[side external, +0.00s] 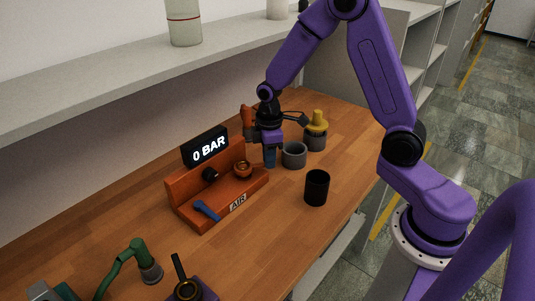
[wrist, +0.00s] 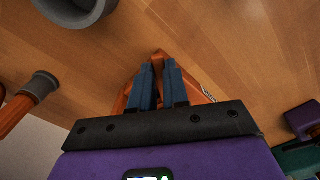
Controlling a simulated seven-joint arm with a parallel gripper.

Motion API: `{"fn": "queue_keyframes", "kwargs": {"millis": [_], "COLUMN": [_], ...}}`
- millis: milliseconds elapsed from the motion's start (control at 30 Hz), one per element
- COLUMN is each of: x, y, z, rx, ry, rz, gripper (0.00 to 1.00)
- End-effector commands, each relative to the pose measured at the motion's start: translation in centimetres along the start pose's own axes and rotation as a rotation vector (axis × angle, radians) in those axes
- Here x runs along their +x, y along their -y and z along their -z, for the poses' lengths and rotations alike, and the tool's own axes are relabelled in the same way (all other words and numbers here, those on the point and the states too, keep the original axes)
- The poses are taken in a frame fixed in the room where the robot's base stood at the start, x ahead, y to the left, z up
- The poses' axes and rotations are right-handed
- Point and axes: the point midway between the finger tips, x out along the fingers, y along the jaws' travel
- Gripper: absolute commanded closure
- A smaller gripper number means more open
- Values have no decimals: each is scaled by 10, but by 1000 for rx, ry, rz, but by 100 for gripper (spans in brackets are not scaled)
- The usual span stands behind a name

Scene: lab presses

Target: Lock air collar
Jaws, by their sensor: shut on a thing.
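The orange air station (side external: 188,207) stands on the bench with a "0 BAR" display (side external: 209,148) and an "AIR" label (side external: 238,203). A copper-coloured ring, apparently the collar (side external: 243,169), sits near its right end, and a blue lever (side external: 207,210) lies at its front. My gripper (side external: 270,164) points down by the station's right end in the side view. In the wrist view its blue fingers (wrist: 160,85) are close together around an orange part (wrist: 157,60). The fingers hide most of that part, and I cannot tell which piece it is.
A grey cup (side external: 294,156), a black cup (side external: 316,188) and a yellow-topped grey holder (side external: 316,137) stand to the right. An orange-handled tool (side external: 247,119) is behind my gripper. A green-armed device (side external: 128,258) is at the front left. Clear bench lies in front of the station.

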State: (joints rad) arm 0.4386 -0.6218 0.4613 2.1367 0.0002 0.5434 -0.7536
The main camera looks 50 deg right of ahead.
Motion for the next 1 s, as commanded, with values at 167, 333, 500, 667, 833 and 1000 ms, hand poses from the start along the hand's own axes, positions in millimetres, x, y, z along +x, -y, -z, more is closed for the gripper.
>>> {"fn": "queue_keyframes", "kwargs": {"millis": [167,333,500,667,833,1000], "x": [0,-1,-1,-1,-1,-1], "y": [13,25,36,45,52,56], "z": [1,4,9,14,21,26], "rx": [165,326,487,629,757,854], "ry": [1,1,2,1,1,1], "rz": [1,0,1,0,0,0], "gripper": [100,100,100,100,100,100]}}
